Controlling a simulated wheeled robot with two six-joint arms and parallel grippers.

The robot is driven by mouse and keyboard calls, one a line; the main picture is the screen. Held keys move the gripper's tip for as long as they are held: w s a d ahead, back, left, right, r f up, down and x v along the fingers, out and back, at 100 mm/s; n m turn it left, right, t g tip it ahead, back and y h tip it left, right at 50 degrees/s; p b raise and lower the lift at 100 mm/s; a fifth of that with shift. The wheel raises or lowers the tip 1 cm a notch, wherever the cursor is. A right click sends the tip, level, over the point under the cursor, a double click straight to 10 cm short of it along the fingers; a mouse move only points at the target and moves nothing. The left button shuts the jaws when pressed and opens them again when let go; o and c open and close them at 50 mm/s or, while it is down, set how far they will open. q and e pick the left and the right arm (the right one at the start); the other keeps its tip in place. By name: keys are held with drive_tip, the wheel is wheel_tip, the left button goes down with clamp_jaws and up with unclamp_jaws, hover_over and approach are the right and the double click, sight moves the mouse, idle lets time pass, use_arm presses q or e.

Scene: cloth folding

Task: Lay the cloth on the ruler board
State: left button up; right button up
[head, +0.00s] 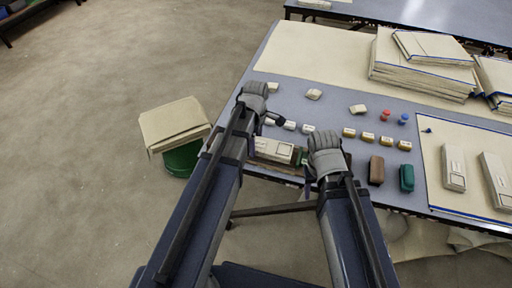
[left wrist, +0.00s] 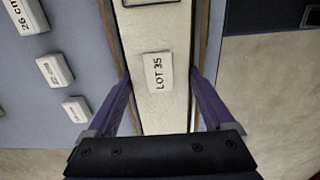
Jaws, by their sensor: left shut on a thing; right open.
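A beige strip with a "LOT 35" label (left wrist: 152,110) and brown side edges fills the middle of the left wrist view. My left gripper (left wrist: 161,80) is shut on it, with one purple finger along each side. In the head view a pale labelled piece (head: 273,150) lies at the table's near edge, partly hidden by my left arm; it looks like the same strip. My left gripper (head: 264,112) is at the table's left part, its fingertips mostly hidden. My right gripper (head: 326,150) is open over the near edge. I cannot tell which surface is the ruler board.
White blocks marked in cm (left wrist: 54,70) stand left of the strip. Brown (head: 376,170) and green (head: 407,178) blocks stand right of my right gripper. Folded beige stacks (head: 420,75) lie at the back right.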

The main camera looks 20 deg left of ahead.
use_arm(q)
drive_tip(key=shift+f, duration=0.2)
drive_tip(key=shift+f, duration=0.1)
drive_tip(key=shift+f, duration=0.15)
drive_tip(key=o, duration=1.4)
drive_tip(key=shift+r, duration=0.2)
wheel_tip(320, 180, up, 12)
drive_tip(key=p, duration=1.2)
